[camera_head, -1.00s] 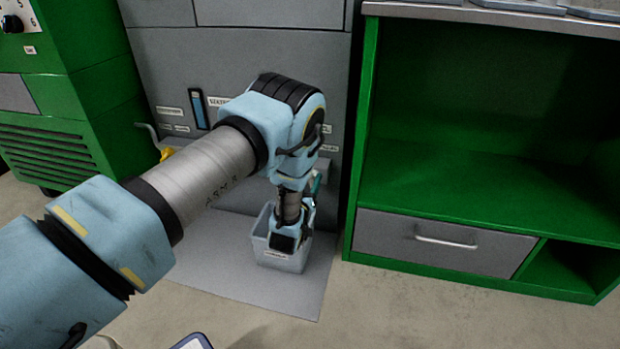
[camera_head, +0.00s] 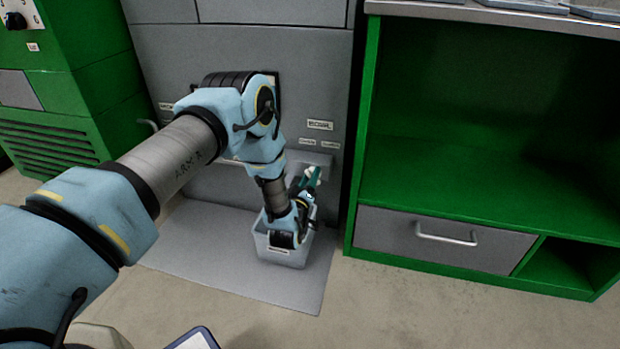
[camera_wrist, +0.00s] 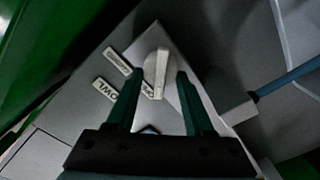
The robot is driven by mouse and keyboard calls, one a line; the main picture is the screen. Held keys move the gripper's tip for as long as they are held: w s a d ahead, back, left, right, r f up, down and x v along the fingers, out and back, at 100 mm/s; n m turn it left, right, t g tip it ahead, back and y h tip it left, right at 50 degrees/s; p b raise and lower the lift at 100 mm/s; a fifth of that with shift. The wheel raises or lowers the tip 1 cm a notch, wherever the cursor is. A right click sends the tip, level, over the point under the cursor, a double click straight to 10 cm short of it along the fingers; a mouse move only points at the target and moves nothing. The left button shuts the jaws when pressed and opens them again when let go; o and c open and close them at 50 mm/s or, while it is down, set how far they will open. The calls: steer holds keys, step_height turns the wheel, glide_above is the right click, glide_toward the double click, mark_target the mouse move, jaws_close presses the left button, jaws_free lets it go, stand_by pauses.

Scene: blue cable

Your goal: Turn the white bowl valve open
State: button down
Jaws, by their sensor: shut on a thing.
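The white bowl valve (camera_wrist: 158,72) shows in the wrist view as a round knob with a long raised handle, which runs nearly upright in the picture. It sits on a grey plate beside a BOWL label (camera_wrist: 104,91). My gripper (camera_wrist: 157,82) has its two dark green fingers on either side of the knob and is shut on it. Lettering by the knob is partly hidden by the left finger. In the head view my gripper (camera_head: 312,178) is low at the grey panel, above a grey bin, and a small white part shows at its fingertips.
The grey bin (camera_head: 268,246) stands on a grey mat (camera_head: 215,262) below my wrist. A green shelf unit (camera_head: 470,190) with a grey drawer (camera_head: 440,240) is close on the right. A green cabinet (camera_head: 60,80) stands on the left. A blue bar (camera_wrist: 288,76) shows right of the valve.

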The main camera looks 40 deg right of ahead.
stand_by(0.3)
steer(key=shift+c, duration=1.4)
jaws_free()
steer(key=p+v, duration=0.2)
steer(key=v, duration=0.8)
steer(key=shift+s+a+p, duration=0.2)
steer(key=shift+a+p, duration=0.15)
steer(key=shift+p, duration=0.05)
steer(key=shift+f, duration=0.1)
